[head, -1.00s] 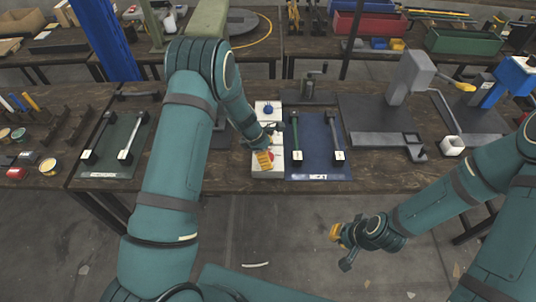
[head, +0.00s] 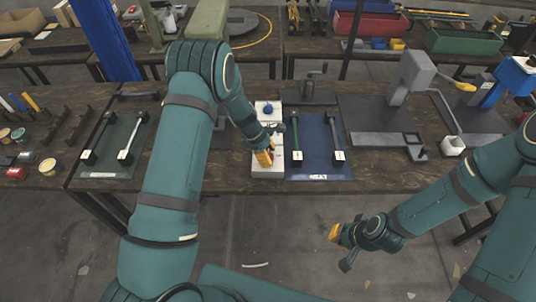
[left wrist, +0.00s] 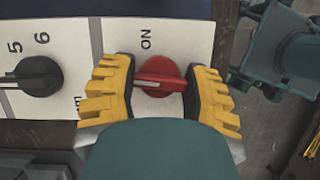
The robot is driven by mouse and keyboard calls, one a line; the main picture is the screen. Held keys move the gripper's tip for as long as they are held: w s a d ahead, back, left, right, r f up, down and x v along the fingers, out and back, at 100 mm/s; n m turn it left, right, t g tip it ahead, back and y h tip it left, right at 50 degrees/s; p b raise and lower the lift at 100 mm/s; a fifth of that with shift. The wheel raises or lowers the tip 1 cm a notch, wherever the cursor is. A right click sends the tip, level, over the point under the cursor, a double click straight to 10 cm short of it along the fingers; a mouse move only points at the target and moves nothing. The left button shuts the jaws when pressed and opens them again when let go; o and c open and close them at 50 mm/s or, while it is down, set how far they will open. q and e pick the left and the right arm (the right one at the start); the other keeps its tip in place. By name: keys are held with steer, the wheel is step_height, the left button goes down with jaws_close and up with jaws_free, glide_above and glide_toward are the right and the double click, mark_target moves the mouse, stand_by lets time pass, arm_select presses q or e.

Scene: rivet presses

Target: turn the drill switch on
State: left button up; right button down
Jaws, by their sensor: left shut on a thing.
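The red drill switch (left wrist: 159,77) is a round knob with a raised ridge on a white panel (left wrist: 110,35), marked "ON" beside it. The ridge lies roughly sideways in the left wrist view, its pale line towards the left. My left gripper (left wrist: 160,88) has its yellow-padded fingers on both sides of the knob and is shut on it. In the head view my left gripper (head: 266,155) is at the front end of the panel and mostly hides the switch. My right gripper (head: 341,249) hangs in front of the table, empty, with its fingers apart.
A black knob (left wrist: 33,76) with numbers 5 and 6 sits beside the switch. A blue knob (head: 267,107) is at the panel's far end. A blue mat (head: 318,165) with two handled tools lies right of the panel. A grey press (head: 409,80) stands further right.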

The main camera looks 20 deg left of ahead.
arm_select(q)
steer(key=m+g, duration=0.1)
steer(key=m, duration=0.1)
steer(key=shift+m+b, duration=0.3)
steer(key=m+g+b, duration=0.1)
steer(key=m, duration=0.2)
steer(key=shift+m+y, duration=0.3)
steer(key=m+g+y+b, duration=0.1)
steer(key=m+g+b, duration=0.1)
steer(key=m, duration=0.2)
steer(key=shift+m, duration=1.1)
steer(key=shift+g, duration=0.3)
steer(key=o, duration=1.2)
steer(key=shift+r, duration=0.1)
steer(key=v, duration=1.2)
steer(key=shift+d, duration=0.15)
